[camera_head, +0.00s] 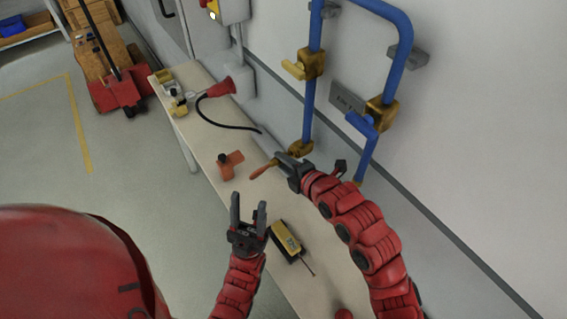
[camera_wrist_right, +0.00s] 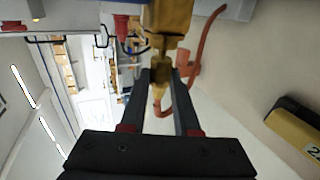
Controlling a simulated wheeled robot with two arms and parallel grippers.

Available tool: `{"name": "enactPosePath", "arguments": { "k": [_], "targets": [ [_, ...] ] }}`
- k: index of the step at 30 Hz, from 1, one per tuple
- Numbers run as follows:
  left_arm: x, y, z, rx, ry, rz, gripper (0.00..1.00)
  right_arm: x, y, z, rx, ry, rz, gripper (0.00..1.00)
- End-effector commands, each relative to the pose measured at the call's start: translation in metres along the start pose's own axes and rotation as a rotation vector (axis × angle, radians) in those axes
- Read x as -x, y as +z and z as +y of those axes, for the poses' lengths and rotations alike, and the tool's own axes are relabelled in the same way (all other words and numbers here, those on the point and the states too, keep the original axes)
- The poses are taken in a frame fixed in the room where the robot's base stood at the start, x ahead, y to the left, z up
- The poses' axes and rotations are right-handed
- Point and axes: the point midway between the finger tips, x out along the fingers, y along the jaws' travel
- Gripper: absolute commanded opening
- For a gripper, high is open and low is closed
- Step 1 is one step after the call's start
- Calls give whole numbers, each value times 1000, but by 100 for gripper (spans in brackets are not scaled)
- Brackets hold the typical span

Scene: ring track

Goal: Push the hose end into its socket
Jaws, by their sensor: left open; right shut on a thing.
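My right gripper (camera_head: 277,160) is shut on the hose end (camera_head: 270,164), a brass piece with orange hose (camera_head: 257,173) hanging off it to the lower left. In the right wrist view the brass hose end (camera_wrist_right: 159,91) sits between the fingers of the right gripper (camera_wrist_right: 161,75), and the orange hose (camera_wrist_right: 202,42) curves round to its right. A larger brass fitting (camera_wrist_right: 171,18) lies just above it there; I cannot tell whether they touch. In the head view a brass fitting (camera_head: 300,148) is low on the blue pipe, close behind the right gripper. My left gripper (camera_head: 248,213) is open and empty above the bench.
The bench (camera_head: 205,150) along the wall holds an orange bracket (camera_head: 228,165), a yellow device (camera_head: 286,239) and small yellow parts (camera_head: 178,104). A black cable (camera_head: 225,126) hangs from a red plug (camera_head: 221,87). Blue pipes (camera_head: 400,55) with brass fittings stand off the wall.

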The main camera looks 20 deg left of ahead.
Motion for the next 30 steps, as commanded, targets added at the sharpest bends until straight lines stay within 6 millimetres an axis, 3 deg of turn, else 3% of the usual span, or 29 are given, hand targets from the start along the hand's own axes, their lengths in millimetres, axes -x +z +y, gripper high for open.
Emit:
{"name": "enactPosePath", "arguments": {
  "k": [30],
  "targets": [
    [10, 2, 0, 0, 0, 0, 50, 0, 0, -1, 0, 0, -1, 0]
  ]
}}
